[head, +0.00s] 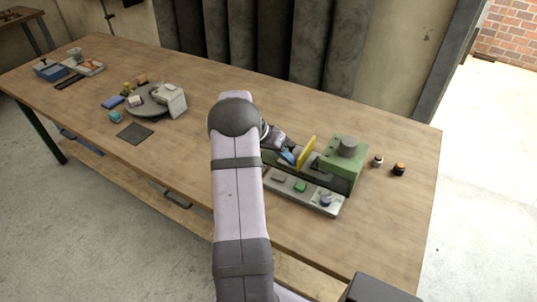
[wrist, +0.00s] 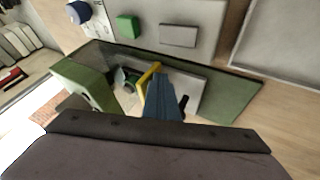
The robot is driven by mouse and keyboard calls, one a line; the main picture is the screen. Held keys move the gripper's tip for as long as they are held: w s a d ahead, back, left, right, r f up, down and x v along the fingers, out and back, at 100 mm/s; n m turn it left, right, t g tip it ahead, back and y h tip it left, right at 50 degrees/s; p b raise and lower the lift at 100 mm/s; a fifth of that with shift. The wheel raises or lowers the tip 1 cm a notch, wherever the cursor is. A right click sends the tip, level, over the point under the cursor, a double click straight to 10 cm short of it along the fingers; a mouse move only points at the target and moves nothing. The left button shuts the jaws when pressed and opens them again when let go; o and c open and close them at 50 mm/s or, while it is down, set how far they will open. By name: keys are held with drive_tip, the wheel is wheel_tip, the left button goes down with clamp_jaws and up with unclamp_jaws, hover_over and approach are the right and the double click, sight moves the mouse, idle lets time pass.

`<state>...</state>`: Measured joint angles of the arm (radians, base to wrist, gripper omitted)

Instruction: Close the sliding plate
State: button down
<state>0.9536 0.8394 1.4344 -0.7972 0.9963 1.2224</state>
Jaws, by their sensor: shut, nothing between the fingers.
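A green machine (head: 345,160) stands at the right of the table, with an upright yellow plate (head: 307,152) to the left of its housing. In the wrist view the yellow plate (wrist: 147,75) shows nearly edge-on between the green housing (wrist: 88,85) and my gripper (wrist: 160,82). My gripper (head: 288,157) is shut and empty, its blue fingers pointing down just left of the plate in the head view. I cannot tell whether the fingers touch the plate. My arm hides the machine's left end in the head view.
A grey panel (head: 278,178) with a green button (head: 300,187) and a knob (head: 326,199) lies in front of the machine. A round turntable (head: 150,102) stands farther left.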

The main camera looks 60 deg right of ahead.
drive_tip(key=s+b, duration=0.2)
drive_tip(key=s, duration=0.4)
drive_tip(key=shift+f, duration=0.15)
drive_tip(key=shift+s+a, duration=0.1)
drive_tip(key=shift+s, duration=0.3)
drive_tip(key=w, duration=0.4)
drive_tip(key=shift+w+b, duration=0.15)
drive_tip(key=shift+b, duration=0.2)
drive_tip(key=b+v, duration=0.1)
drive_tip(key=v, duration=0.9)
drive_tip(key=shift+w, duration=0.25)
drive_tip(key=shift+r, duration=0.2)
